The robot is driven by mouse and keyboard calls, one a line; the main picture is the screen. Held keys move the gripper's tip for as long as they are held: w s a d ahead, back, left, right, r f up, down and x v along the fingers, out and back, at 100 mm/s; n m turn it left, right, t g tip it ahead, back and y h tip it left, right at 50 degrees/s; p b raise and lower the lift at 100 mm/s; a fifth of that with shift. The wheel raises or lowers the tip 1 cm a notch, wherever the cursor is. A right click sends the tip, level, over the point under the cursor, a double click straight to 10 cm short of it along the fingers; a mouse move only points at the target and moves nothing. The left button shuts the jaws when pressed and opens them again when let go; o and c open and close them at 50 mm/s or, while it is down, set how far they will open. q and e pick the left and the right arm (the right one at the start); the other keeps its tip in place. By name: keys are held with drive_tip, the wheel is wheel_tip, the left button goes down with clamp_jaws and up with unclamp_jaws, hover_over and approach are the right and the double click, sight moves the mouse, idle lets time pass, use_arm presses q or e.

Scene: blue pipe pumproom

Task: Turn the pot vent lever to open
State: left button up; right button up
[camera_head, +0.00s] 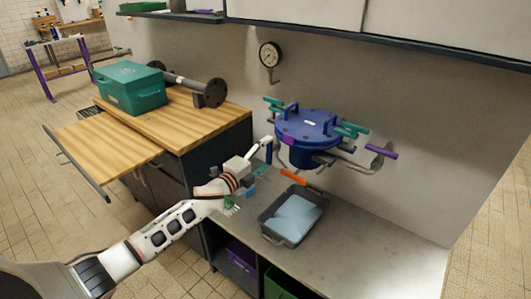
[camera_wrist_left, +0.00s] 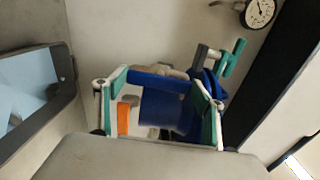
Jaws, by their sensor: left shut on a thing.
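A blue pot (camera_head: 306,128) with a flat lid, lid handles and teal clamps stands by the wall, and part of it shows in the wrist view (camera_wrist_left: 165,110). A blue lever (camera_head: 268,152) is at its left side. My left gripper (camera_head: 265,158) is at this lever. In the left wrist view a blue bar (camera_wrist_left: 160,81) spans between the two fingers, and the gripper is shut on it. An orange lever (camera_head: 294,177) sits low at the pot's front, and a purple lever (camera_head: 382,150) is on the pipe at right. No label tells which lever is the vent. My right gripper is out of view.
A grey tray (camera_head: 272,239) with a light blue sheet lies on the counter (camera_head: 360,240) below the pot. A gauge (camera_head: 270,55) is on the wall. A teal toolbox (camera_head: 130,88) and a flanged pipe (camera_head: 195,87) are on the wooden bench. The counter's right part is clear.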

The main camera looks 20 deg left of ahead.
use_arm(q)
drive_tip(key=shift+n, duration=0.4)
drive_tip(key=o, duration=1.1)
drive_tip(key=shift+s, duration=0.1)
drive_tip(key=v, duration=1.1)
drive_tip(key=shift+s+a, duration=0.15)
drive_tip(key=shift+s, duration=0.25)
drive_tip(key=s+d+f+n+g+y, duration=0.1)
drive_tip(key=s+d+f+n+g, duration=0.2)
drive_tip(key=s+f+n, duration=0.5)
drive_tip(key=s+d+f+n+g+y, duration=0.2)
drive_tip(key=s+f+n, duration=0.7)
drive_tip(key=s+f, duration=0.8)
drive_tip(key=s+d+g, duration=0.1)
drive_tip(key=s+d, duration=0.1)
drive_tip(key=s, duration=0.3)
drive_tip(key=shift+s+d+f+y, duration=0.25)
drive_tip(key=shift+s+d+y, duration=0.05)
drive_tip(key=shift+s, duration=0.1)
